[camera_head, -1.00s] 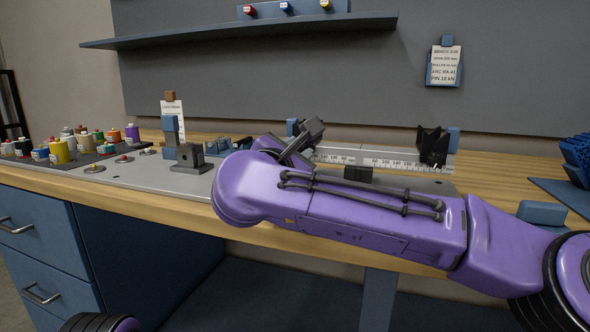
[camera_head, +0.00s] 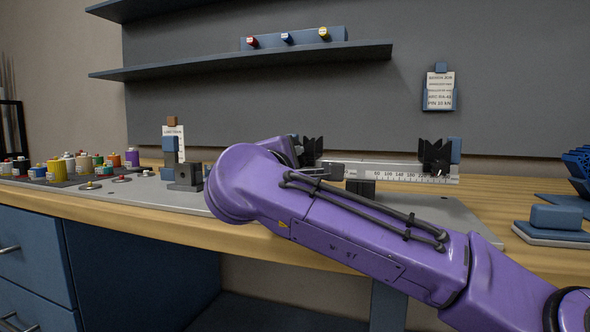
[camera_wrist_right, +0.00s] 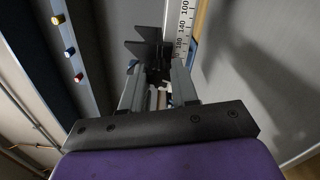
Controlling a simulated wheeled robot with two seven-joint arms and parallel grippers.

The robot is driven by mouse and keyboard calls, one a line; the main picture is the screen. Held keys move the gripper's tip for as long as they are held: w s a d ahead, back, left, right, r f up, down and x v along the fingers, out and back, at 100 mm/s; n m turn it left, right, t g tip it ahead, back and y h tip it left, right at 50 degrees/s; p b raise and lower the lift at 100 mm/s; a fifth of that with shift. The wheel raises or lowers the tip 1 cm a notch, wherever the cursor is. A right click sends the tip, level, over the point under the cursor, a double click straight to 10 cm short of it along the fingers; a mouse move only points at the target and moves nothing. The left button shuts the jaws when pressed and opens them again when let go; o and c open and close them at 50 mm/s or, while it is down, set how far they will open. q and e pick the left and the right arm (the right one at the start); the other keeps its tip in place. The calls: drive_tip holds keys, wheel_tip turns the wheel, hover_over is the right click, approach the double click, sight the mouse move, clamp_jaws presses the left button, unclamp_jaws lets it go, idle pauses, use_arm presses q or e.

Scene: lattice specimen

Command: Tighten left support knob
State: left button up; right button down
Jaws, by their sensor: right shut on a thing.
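The left support (camera_head: 312,150) is a black notched block at the left of a rail with a white scale (camera_head: 400,177). In the right wrist view the black notched support (camera_wrist_right: 148,45) stands just beyond the fingers. My right gripper (camera_wrist_right: 160,88) reaches low to its base, its two grey fingers closed on the left support knob, which is mostly hidden between them. In the head view my right gripper (camera_head: 326,171) shows as a dark shape at the support's foot, partly behind my purple forearm. The right support (camera_head: 436,156) is a matching black notched block. My left gripper is out of view.
A black block (camera_head: 360,187) stands before the rail. A grey clamp block (camera_head: 185,175) and coloured jars (camera_head: 80,163) are at the left. A blue block on a pad (camera_head: 555,217) lies at the right. A shelf (camera_head: 240,62) runs above.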

idle(0.4)
drive_tip(key=c, duration=0.8)
unclamp_jaws()
drive_tip(key=shift+c, duration=0.2)
drive_tip(key=v, duration=0.9)
drive_tip(key=shift+s+a+r, duration=0.1)
drive_tip(key=shift+s, duration=0.2)
drive_tip(key=shift+s+a, duration=0.15)
drive_tip(key=shift+s, duration=0.25)
